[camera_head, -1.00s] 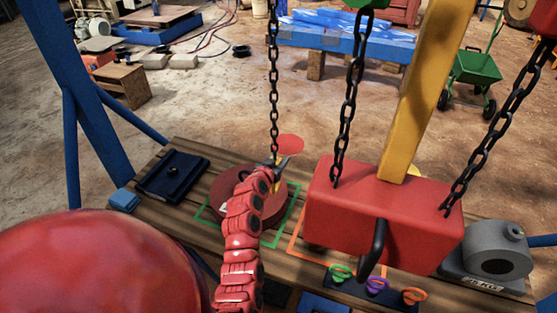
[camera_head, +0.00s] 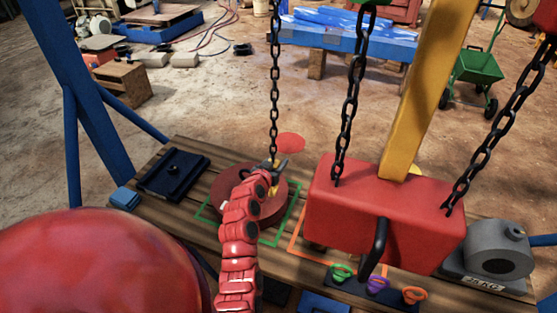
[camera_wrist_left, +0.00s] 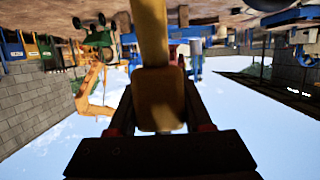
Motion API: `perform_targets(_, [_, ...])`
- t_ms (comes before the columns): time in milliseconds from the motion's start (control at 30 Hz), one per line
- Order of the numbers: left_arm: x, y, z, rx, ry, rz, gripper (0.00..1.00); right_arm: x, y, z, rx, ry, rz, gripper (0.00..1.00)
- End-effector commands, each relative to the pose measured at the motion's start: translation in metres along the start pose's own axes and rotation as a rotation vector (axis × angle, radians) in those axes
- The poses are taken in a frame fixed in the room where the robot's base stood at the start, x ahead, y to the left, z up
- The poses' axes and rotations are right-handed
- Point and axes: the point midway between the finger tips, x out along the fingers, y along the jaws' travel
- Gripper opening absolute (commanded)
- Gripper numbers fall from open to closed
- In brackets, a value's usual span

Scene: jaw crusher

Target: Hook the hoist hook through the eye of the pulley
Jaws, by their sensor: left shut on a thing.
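My left gripper (camera_head: 277,167) is at the lower end of a hanging dark chain (camera_head: 275,90). It is shut on a yellow piece, which I take to be the hoist hook; it shows between the fingers in the left wrist view (camera_wrist_left: 158,100). In the head view only a small bit of yellow shows below the gripper. A dark red round disc (camera_head: 270,207), apparently the pulley, lies on the bench under the gripper and is partly covered by my arm. Its eye is hidden, and I cannot tell whether the hook touches it. My right gripper is not in view.
A red block (camera_head: 345,205) with a black hook (camera_head: 377,248) hangs on chains just right of my left arm. The wooden bench (camera_head: 208,165) also carries a dark blue plate (camera_head: 175,174), a grey weight (camera_head: 497,255) and several coloured shackles (camera_head: 377,284).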

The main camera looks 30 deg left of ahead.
Motion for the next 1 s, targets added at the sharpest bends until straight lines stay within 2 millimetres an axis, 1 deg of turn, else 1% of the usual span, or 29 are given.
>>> perform_targets(400, [-0.028,-0.001,0.0,0.001,0.01,-0.003,0.0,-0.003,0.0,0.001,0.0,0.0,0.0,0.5])
perform_targets(600, [-0.041,0.0,0.005,-0.001,0.004,0.0,0.0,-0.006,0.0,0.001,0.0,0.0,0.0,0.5])
perform_targets(767, [-0.052,-0.001,0.005,-0.001,0.009,-0.002,0.0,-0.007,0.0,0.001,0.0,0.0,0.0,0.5])
perform_targets(1000, [-0.067,-0.001,0.009,-0.001,0.007,-0.002,0.0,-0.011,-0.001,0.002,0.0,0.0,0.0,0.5])
